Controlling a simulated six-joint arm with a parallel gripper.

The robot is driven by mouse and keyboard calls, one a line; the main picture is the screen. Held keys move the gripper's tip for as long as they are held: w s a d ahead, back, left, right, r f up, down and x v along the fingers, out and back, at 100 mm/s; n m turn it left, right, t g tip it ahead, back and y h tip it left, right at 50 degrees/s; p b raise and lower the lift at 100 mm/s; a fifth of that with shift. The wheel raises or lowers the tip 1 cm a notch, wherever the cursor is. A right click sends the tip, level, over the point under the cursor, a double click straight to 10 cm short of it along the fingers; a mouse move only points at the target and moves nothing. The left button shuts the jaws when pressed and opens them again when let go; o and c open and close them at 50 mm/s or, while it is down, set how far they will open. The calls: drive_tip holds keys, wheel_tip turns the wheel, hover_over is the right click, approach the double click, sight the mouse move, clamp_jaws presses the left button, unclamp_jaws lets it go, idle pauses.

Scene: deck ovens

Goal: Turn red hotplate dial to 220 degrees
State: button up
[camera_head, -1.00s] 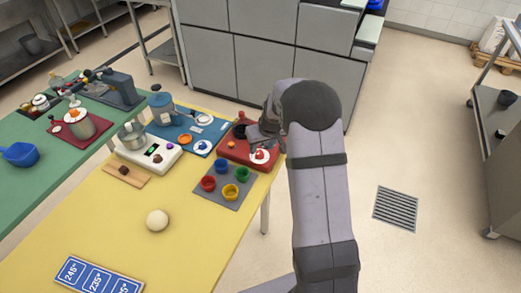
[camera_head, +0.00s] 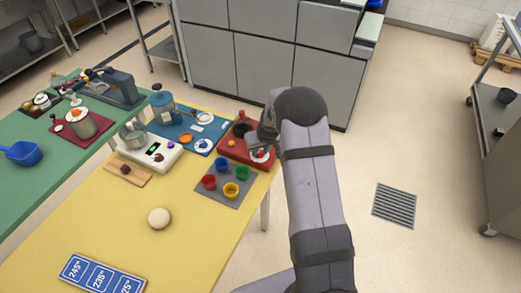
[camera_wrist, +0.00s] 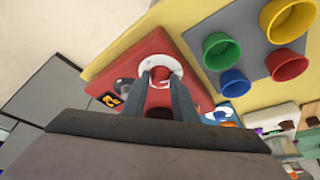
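The red hotplate (camera_head: 236,151) sits at the far right corner of the yellow table; it also shows in the wrist view (camera_wrist: 110,75). Its dial is a red knob on a white ring (camera_head: 262,156), seen in the wrist view (camera_wrist: 162,60). A dark display with orange marks (camera_wrist: 110,100) is on the hotplate, too small to read. My gripper (camera_wrist: 162,76) has its two fingers apart, one on each side of the red knob. The fingers appear open; whether they touch the knob is unclear. The fingers and palm hide part of the dial and hotplate.
A grey mat (camera_head: 225,195) with red, green, yellow and blue cups lies close to the hotplate. A blue sign (camera_head: 100,275) shows several temperatures. Open floor lies right of the table.

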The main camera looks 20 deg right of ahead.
drive_tip(key=shift+c, duration=1)
